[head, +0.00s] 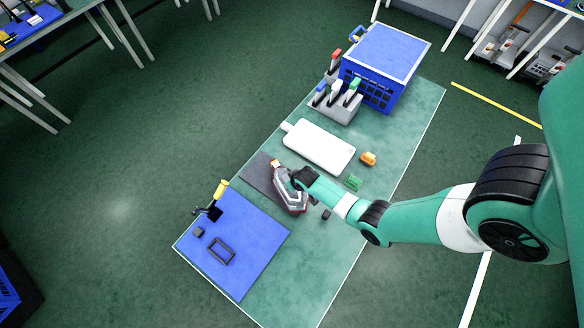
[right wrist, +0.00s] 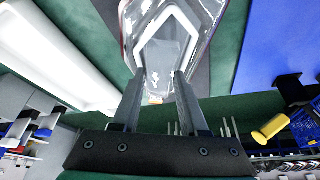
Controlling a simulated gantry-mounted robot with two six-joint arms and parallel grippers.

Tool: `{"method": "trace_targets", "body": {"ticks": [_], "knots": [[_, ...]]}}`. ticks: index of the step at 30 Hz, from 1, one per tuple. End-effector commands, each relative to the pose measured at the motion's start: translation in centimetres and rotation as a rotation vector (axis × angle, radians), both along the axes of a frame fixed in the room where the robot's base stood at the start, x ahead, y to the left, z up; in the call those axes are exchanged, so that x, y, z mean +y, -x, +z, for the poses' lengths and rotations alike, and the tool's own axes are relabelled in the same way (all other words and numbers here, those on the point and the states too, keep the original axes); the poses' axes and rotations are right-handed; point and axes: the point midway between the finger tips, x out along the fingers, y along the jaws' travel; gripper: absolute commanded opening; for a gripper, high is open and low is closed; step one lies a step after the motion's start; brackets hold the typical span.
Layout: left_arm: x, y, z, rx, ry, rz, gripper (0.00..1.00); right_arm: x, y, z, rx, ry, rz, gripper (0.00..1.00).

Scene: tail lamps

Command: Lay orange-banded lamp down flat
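The lamp (head: 289,198) has a clear and grey body with a dark red edge and a small orange part at its upper left end. It is at the lower right edge of a dark grey mat (head: 258,174). My right gripper (head: 297,183) reaches over it from the right and hides part of it. In the right wrist view, the two fingers of my right gripper (right wrist: 158,80) stand on both sides of the lamp's narrow grey end (right wrist: 163,58) and appear to touch it. Whether the lamp bears on the mat is unclear. My left gripper is not in view.
A white tray (head: 318,147) lies behind the lamp. Orange (head: 368,158), green (head: 354,183) and dark (head: 326,214) small blocks lie to its right. A blue mat (head: 249,256) with a yellow-handled tool (head: 220,190) is at front left. A blue crate (head: 387,62) stands at the back.

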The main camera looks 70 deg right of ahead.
Motion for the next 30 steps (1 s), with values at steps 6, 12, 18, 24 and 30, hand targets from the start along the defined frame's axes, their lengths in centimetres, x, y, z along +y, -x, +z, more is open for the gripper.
{"method": "trace_targets", "body": {"ticks": [6, 12, 18, 24, 30], "knots": [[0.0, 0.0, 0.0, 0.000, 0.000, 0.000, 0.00, 0.0, 0.0, 0.0, 0.001, -0.001, 0.000, 0.72], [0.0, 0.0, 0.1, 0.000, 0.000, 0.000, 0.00, 0.0, 0.0, 0.0, 0.001, -0.001, 0.000, 0.72], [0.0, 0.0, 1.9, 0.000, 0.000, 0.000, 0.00, 0.4, 0.4, 2.2, -0.001, 0.001, 0.000, 0.72], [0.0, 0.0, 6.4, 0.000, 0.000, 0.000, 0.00, 1.5, 1.8, 6.8, 0.002, -0.001, 0.000, 0.72], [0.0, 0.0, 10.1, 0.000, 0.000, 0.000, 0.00, 2.5, 2.9, 10.3, 0.001, 0.000, 0.001, 0.72]]}}
